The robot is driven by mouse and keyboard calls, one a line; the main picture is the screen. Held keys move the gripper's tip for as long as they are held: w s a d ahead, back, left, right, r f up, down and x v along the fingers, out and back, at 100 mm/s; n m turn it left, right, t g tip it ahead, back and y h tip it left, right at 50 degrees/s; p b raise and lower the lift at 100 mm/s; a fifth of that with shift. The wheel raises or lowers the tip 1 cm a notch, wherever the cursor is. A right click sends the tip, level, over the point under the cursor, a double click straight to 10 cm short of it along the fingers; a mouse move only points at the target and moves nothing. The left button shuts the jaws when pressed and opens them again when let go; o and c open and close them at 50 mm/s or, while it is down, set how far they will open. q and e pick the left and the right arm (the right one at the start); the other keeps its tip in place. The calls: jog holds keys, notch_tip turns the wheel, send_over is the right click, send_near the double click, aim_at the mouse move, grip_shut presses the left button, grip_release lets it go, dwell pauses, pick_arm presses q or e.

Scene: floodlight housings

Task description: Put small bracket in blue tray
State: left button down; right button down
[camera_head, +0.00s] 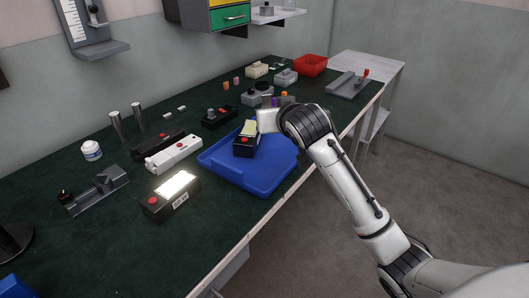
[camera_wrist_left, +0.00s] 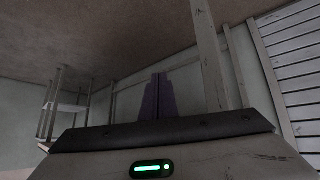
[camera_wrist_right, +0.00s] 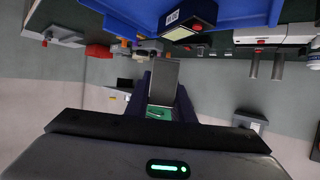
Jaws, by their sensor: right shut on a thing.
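The blue tray (camera_head: 222,165) lies on the dark green table near its front edge. A black lamp housing (camera_head: 246,146) with a red button and pale yellow panel sits in it. My right gripper (camera_head: 270,101) is by the tray's far right end, pointing away from me. In the right wrist view its purple fingers (camera_wrist_right: 162,100) are shut on a flat grey piece (camera_wrist_right: 164,78), apparently the small bracket. Its lower part and the finger contact are unclear. The tray also shows in that view (camera_wrist_right: 240,14). My left gripper (camera_wrist_left: 158,97) is shut and empty, away from the table.
A lit lamp housing (camera_head: 171,197) and a white housing (camera_head: 173,153) lie left of the tray. Several grey parts and a red bin (camera_head: 311,65) stand at the far end. A cabinet with a green drawer (camera_head: 230,17) hangs above.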

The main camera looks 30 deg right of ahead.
jog(key=w+d+f, duration=0.1)
jog(key=d+f, duration=0.3)
send_over(281, 159)
jog(key=shift+m+h, duration=0.3)
notch_tip(281, 159, down, 6)
jog(key=shift+r, duration=0.1)
jog(key=shift+f+b, duration=0.35)
jog(key=shift+f, duration=2)
jog(key=shift+f, duration=0.2)
jog(key=c, duration=1.5)
grip_release()
jog(key=shift+c, duration=0.2)
